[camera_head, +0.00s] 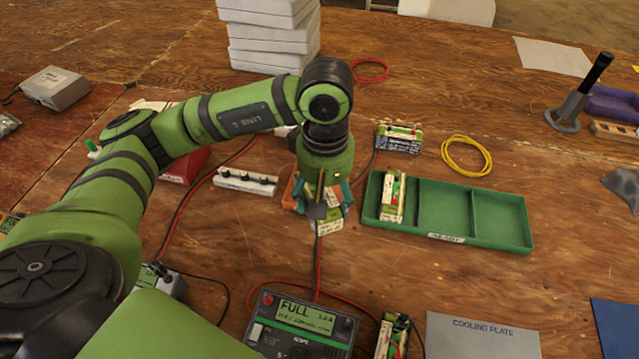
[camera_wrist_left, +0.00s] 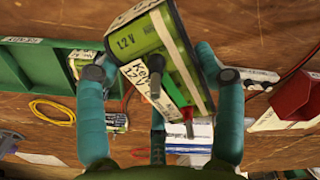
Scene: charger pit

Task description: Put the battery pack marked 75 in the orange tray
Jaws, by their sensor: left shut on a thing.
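My left gripper (camera_head: 320,205) is shut on a green-and-cream battery pack (camera_wrist_left: 158,62), held above the table. The pack is tilted in the left wrist view, with "1.2 V" printed on it and a red and a dark terminal. It also shows below the fingers in the head view (camera_head: 328,221). Other packs are in the green tray's left compartment (camera_head: 391,198), on the table behind that tray (camera_head: 399,138), and beside the meter (camera_head: 392,336). I cannot read a 75 on any pack. My right gripper is out of view.
The green tray (camera_head: 500,240) has two empty compartments to the right of its pack. A meter reading FULL (camera_head: 302,322) and a grey cooling plate (camera_head: 482,336) are at the front. A yellow cable loop (camera_head: 466,155) lies behind the tray. Red cables run near the gripper.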

